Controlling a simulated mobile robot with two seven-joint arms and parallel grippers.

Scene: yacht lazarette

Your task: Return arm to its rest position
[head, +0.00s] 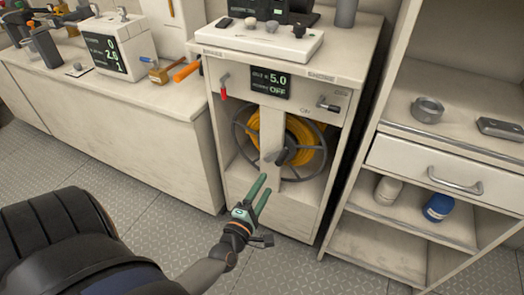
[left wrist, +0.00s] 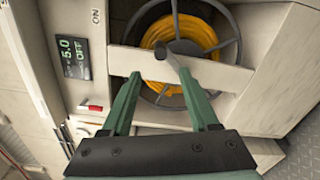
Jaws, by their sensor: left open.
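My left gripper (head: 257,193) is in front of the white cabinet, with its green fingers apart and nothing between them. In the left wrist view its fingertips (left wrist: 160,80) point at the hose reel (left wrist: 208,28) with its yellow hose. The reel (head: 306,150) sits in the cabinet's open bay behind a pale upright bar, with a dark crank handle (head: 280,156) at its middle. The fingertips look close to the handle, but I cannot tell the exact gap. My right gripper is out of view.
The cabinet (head: 285,210) has a display (head: 270,83) reading 5.0 and OFF, a red-handled lever (head: 223,90) and a dark knob (head: 328,104). A shelf unit with a drawer (head: 425,165) stands at right, a long counter (head: 120,130) at left. The floor (head: 130,200) between is clear.

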